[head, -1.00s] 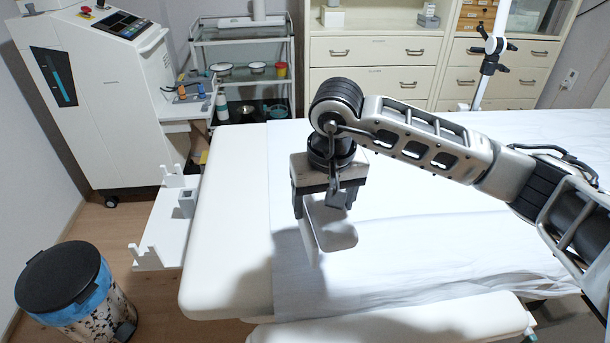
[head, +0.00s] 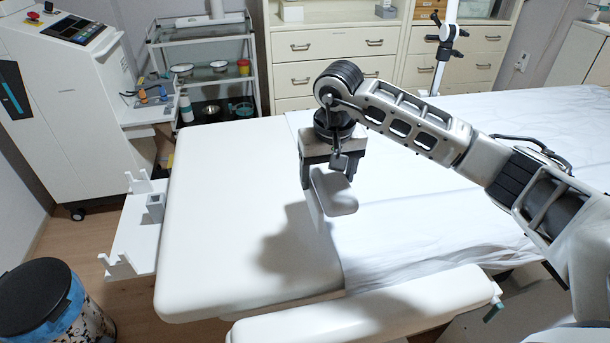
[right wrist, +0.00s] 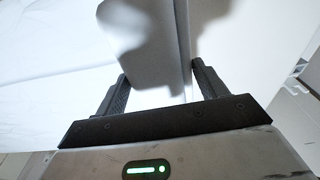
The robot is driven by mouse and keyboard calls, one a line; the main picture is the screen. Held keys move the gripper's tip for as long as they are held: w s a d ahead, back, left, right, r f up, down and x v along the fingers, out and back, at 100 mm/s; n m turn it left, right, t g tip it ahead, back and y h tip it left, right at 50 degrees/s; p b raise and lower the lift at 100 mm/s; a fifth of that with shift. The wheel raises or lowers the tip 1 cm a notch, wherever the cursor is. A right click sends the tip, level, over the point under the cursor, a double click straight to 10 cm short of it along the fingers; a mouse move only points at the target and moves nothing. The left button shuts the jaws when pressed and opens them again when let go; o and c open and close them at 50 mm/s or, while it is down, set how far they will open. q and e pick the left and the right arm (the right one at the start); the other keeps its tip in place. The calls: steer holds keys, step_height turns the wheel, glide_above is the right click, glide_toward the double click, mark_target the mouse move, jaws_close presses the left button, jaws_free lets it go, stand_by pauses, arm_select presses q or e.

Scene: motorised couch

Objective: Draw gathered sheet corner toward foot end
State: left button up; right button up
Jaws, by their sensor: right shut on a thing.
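The white sheet (head: 400,235) lies over the couch (head: 225,220), with its left edge running from the far side to the near side. The left part of the couch top is bare. My right gripper (head: 325,180) is above the sheet's left edge. In the right wrist view the same pale piece (right wrist: 143,50) is between the fingers of the gripper (right wrist: 160,72). Where it joins the sheet is not clear. My left gripper is not in view.
A padded side section (head: 365,315) runs along the couch's near side. A white bracketed shelf (head: 130,240) is at the left end, beside a pedal bin (head: 45,305). A machine (head: 70,100), trolley (head: 205,60) and drawers (head: 330,60) stand behind.

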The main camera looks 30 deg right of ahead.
steer(key=s+d+b, duration=0.2)
steer(key=s+d, duration=0.1)
steer(key=d, duration=1)
steer(key=shift+b, duration=0.4)
